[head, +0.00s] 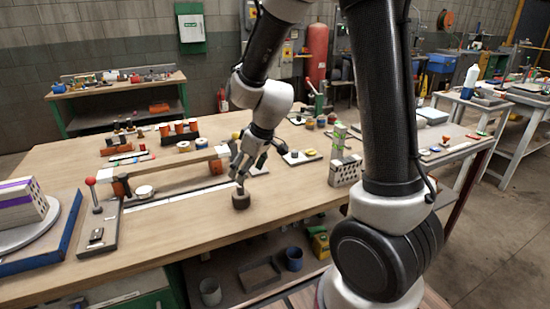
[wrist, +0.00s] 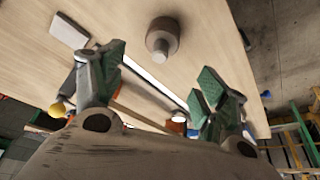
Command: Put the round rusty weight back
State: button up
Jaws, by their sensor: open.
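The round rusty weight (head: 241,201) stands upright on the wooden workbench near its front edge. It is a dark brown, short cylinder with a narrower knob on top. My gripper (head: 240,178) is just above it, pointing down. In the wrist view the weight (wrist: 164,40) lies ahead of my gripper (wrist: 163,72), beyond the green-padded fingertips. The fingers are spread apart with nothing between them. The weight looks clear of both fingers.
A white strip (head: 185,196) and a red-knobbed lever plate (head: 97,220) are left. A perforated hollow brick (head: 345,171) stands right. Racks with several small parts stand behind.

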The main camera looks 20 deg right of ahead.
jog(key=s+d+r+m, duration=0.2)
jog(key=s+d+r, duration=0.2)
jog(key=s, duration=0.4)
jog(key=s+d+r+m+h, duration=0.1)
jog(key=s+d+r+m, duration=0.1)
jog(key=s+d+r, duration=0.2)
jog(key=s+d+r+m+h, duration=0.1)
jog(key=s+d+r+m, duration=0.1)
jog(key=s+d+r, duration=0.3)
jog(key=s+r, duration=0.4)
jog(key=s, duration=0.3)
jog(key=shift+m+t, duration=0.3)
jog(key=shift+m, duration=0.1)
